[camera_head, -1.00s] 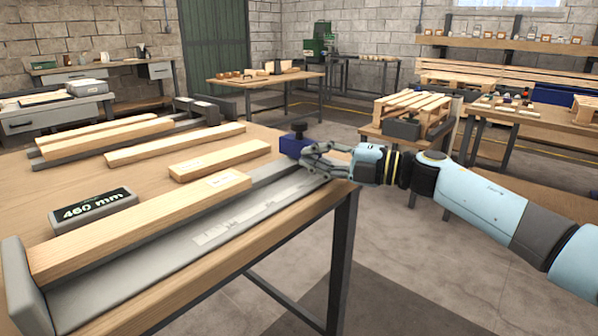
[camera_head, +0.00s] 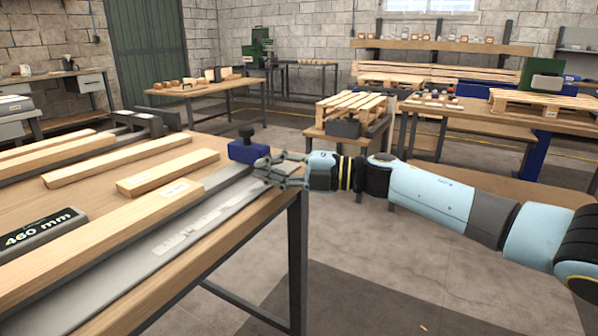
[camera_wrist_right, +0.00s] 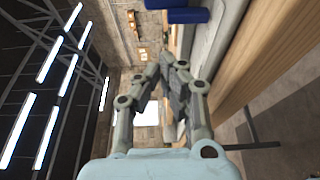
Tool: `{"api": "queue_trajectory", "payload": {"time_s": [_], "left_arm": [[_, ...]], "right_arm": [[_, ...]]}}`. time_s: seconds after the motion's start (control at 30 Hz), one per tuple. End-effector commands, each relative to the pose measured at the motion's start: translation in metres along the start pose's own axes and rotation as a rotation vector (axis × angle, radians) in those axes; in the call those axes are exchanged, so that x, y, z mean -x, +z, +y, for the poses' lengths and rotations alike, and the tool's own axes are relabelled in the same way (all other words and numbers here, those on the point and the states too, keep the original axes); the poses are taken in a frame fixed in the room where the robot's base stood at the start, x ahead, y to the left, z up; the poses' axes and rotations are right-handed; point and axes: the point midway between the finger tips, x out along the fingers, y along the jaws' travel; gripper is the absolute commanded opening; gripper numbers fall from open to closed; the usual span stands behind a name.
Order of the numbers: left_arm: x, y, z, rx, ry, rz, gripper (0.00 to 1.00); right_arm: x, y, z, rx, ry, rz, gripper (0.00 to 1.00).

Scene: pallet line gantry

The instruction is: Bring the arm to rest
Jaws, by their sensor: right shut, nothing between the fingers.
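My right arm (camera_head: 430,196) comes in from the right in the head view. Its gripper (camera_head: 262,171) is shut and empty, just right of the blue stop block (camera_head: 248,151) with its dark knob, at the end of the grey measuring rail (camera_head: 150,255). I cannot tell whether the fingers touch the block or rail. In the right wrist view the gripper (camera_wrist_right: 175,72) shows its fingers together, with the blue block (camera_wrist_right: 185,14) at the top edge. My left gripper is in neither view.
A long board (camera_head: 100,232) lies along the rail. Shorter boards (camera_head: 168,172) lie on the wooden table behind, near a "460 mm" sign (camera_head: 38,230). A small pallet (camera_head: 356,103) on a stand and a bench with another pallet (camera_head: 540,101) stand behind. The floor at front right is clear.

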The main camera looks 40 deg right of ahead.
Motion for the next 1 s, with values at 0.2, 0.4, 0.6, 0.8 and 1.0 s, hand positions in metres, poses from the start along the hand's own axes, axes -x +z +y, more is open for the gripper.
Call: {"api": "queue_trajectory", "payload": {"time_s": [0.2,0.4,0.6,0.8,1.0], "left_arm": [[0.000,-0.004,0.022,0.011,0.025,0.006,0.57],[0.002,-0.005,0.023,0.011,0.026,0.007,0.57],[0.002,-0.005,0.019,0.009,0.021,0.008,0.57],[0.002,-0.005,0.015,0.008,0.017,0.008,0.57],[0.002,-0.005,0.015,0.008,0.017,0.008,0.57]], "right_arm": [[0.039,-0.001,-0.001,0.001,-0.006,0.001,0.00],[0.063,-0.001,0.000,0.000,-0.002,0.001,0.00],[0.069,-0.001,0.001,0.001,0.001,0.001,0.00],[0.069,-0.008,-0.009,-0.024,0.002,-0.002,0.00],[0.090,-0.023,-0.115,-0.313,-0.008,-0.186,0.00]]}}
